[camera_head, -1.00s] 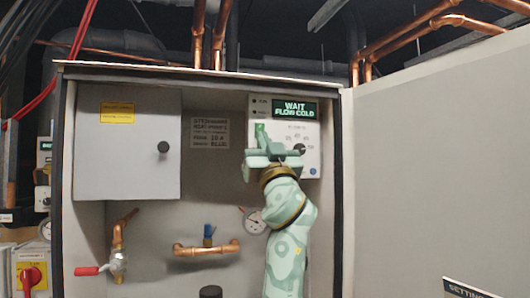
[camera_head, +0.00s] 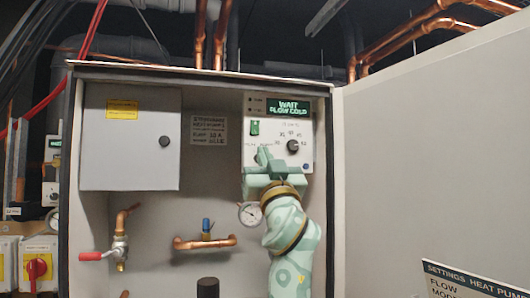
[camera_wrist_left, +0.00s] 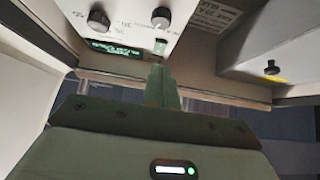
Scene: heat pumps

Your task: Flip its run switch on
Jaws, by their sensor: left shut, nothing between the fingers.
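The control panel (camera_head: 273,162) is a white box inside the open cabinet. Its run switch (camera_head: 254,128) is a small green rocker at the left of the panel; which way it is set is too small to tell. The display (camera_head: 288,107) reads "WAIT FLOW COLD". My left gripper (camera_head: 263,156) is shut and empty, with its fingertips just below the switch and apart from it in the picture. In the wrist view, the shut fingers (camera_wrist_left: 157,76) point at the panel, and the switch (camera_wrist_left: 160,46) shows just beyond the tips. My right gripper is not in view.
A black dial (camera_head: 293,146) sits right of the switch, close to my fingers. A gauge (camera_head: 250,214) is below the panel. A grey box (camera_head: 130,140) with a black knob is at the left. The open cabinet door (camera_head: 430,170) stands at the right.

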